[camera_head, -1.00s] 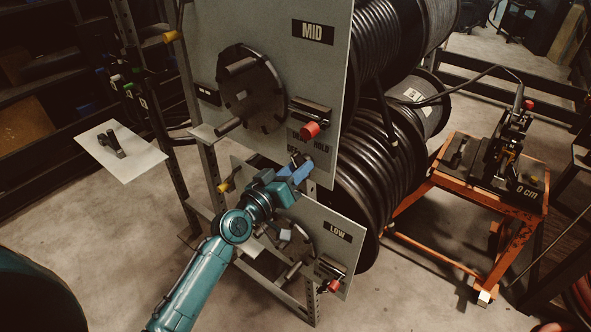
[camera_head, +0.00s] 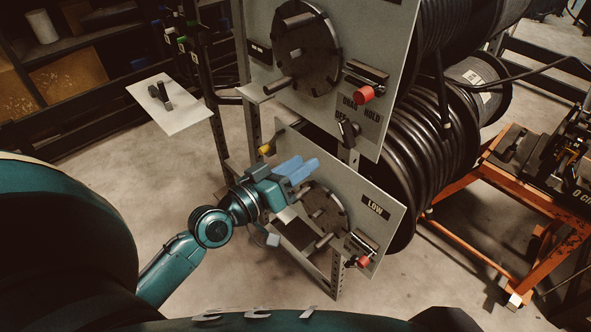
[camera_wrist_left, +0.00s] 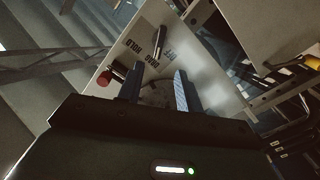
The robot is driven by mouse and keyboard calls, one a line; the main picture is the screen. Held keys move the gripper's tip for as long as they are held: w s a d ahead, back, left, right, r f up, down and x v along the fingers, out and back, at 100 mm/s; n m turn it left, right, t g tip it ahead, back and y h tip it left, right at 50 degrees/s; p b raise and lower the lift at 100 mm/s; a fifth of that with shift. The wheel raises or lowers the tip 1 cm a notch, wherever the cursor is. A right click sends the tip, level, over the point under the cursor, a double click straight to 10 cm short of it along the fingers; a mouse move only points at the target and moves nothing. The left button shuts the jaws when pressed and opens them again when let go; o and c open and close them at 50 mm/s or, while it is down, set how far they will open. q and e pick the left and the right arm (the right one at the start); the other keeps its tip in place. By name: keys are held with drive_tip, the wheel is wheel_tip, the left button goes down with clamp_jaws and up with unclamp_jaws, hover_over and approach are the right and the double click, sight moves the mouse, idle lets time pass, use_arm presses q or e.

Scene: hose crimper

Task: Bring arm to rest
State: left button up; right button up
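My left arm comes in from the lower left of the head view. Its gripper (camera_head: 305,170) has blue fingers and stands in front of the grey reel panels, left of and below the black selector knob (camera_head: 347,132). The wrist view shows the two fingers (camera_wrist_left: 157,88) spread apart with nothing between them. Beyond them is the panel with the DRAG and HOLD lettering and the knob (camera_wrist_left: 159,42), clear of the fingers. My right gripper is not in view.
The LOW panel (camera_head: 376,208) with its crank disc is close beside the left gripper. Hose reels (camera_head: 430,150) stand behind the panels. An orange cart (camera_head: 535,215) is at right, and a white plate (camera_head: 172,112) juts out at left. Bare floor lies below.

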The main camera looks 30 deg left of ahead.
use_arm(q)
drive_tip(key=shift+s+a, duration=0.1)
drive_tip(key=shift+s, duration=0.2)
drive_tip(key=s+d+f+m+g+y, duration=0.1)
drive_tip(key=s+d+f+m+g, duration=0.1)
drive_tip(key=s+f, duration=0.4)
drive_tip(key=s+d+f+m+g+y+p, duration=0.1)
drive_tip(key=s+d+f+m+g, duration=0.2)
drive_tip(key=f, duration=1)
drive_tip(key=s+d+g, duration=0.1)
drive_tip(key=s, duration=0.2)
drive_tip(key=shift+s+d+y, duration=0.25)
drive_tip(key=shift+s+y, duration=0.15)
drive_tip(key=shift+r, duration=0.1)
